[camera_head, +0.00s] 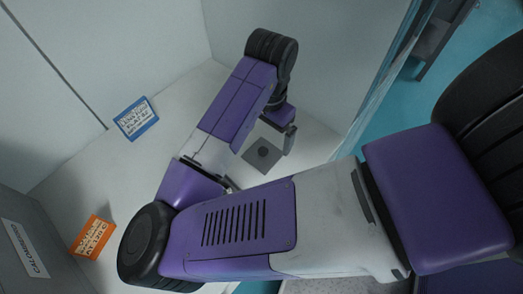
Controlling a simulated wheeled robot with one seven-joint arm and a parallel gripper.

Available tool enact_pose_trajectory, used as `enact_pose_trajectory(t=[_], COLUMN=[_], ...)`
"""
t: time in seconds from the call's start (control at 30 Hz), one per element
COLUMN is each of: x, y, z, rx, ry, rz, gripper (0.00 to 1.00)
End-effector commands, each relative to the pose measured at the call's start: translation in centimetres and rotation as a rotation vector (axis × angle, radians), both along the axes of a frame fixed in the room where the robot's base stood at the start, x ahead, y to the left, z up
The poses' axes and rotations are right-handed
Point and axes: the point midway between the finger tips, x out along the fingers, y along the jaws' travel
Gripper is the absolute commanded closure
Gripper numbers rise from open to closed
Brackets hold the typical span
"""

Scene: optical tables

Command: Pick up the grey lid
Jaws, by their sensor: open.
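The grey lid (262,155) looks like a flat dark grey square with a darker round spot in its middle. It lies on the white table surface (190,92) near the right corner of the enclosure. My gripper (276,137) is just above and beside the lid in the picture. One grey finger shows at its right side; the other is mostly hidden by my arm. The gripper is open and nothing shows between its fingers. I cannot tell its exact height above the lid.
A blue-framed sign (136,118) and an orange sign (92,237) lie to the left. A grey box labelled calorimeter (28,250) stands at the lower left. Pale walls (110,50) close off the back, and a clear panel edge (378,85) stands on the right.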

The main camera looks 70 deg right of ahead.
Motion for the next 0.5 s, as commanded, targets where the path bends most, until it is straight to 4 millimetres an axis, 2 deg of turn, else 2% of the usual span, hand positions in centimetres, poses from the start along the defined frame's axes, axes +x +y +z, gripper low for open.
enact_pose_trajectory(t=[0.3,0.5], x=[0.1,0.0], y=[-0.2,-0.2], z=[-4.1,-5.1], rx=[0.002,0.001], ry=[0.001,0.001], rz=[0.002,0.001], gripper=[0.0,0.0])
